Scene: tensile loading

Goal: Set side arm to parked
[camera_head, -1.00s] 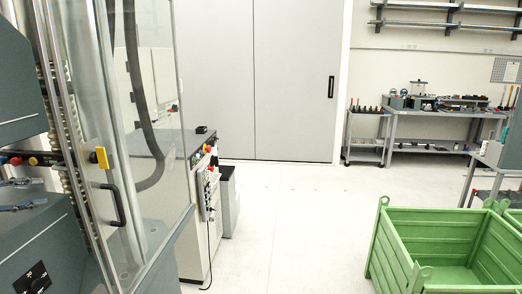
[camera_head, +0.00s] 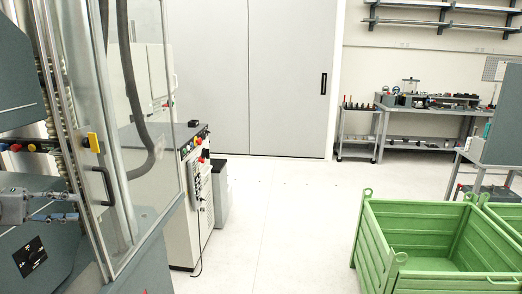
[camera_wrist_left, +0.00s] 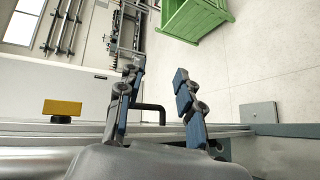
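I cannot tell which part is the side arm. A dark bar with red and yellow knobs (camera_head: 25,147) runs across the testing machine at the left. A yellow block (camera_head: 93,142) sits near the door frame at its right end; a yellow block also shows in the left wrist view (camera_wrist_left: 62,108). A black door handle (camera_head: 103,185) is below it. My left gripper (camera_head: 72,205) is below the bar, left of the handle, pointing right. In the left wrist view, its blue-padded fingers (camera_wrist_left: 156,95) are apart with nothing held; the black handle (camera_wrist_left: 150,107) shows beyond them. My right gripper is out of view.
The clear machine door (camera_head: 150,110) and its metal frame stand close to my left gripper. A control cabinet (camera_head: 185,225) is beyond. Green crates (camera_head: 385,262) stand at the lower right. Workbenches (camera_head: 430,115) line the back wall. The middle floor is clear.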

